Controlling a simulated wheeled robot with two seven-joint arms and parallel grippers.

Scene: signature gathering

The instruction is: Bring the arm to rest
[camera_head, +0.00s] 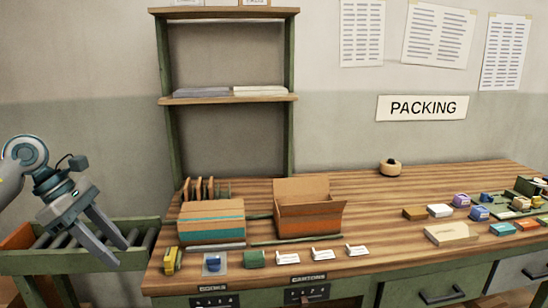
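My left gripper (120,255) hangs at the left edge of the head view, above a roller conveyor (145,252) and left of the wooden bench. Its two fingers point down and to the right, with a gap between them and nothing held. It is apart from the bench and the things on it. My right gripper is not in view.
The wooden bench (370,215) holds an open orange-banded carton (308,215), a teal-banded box (211,222) and several small items along the front. A green shelf (228,100) stands behind. Small coloured blocks crowd the right side; the bench's middle back is mostly clear.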

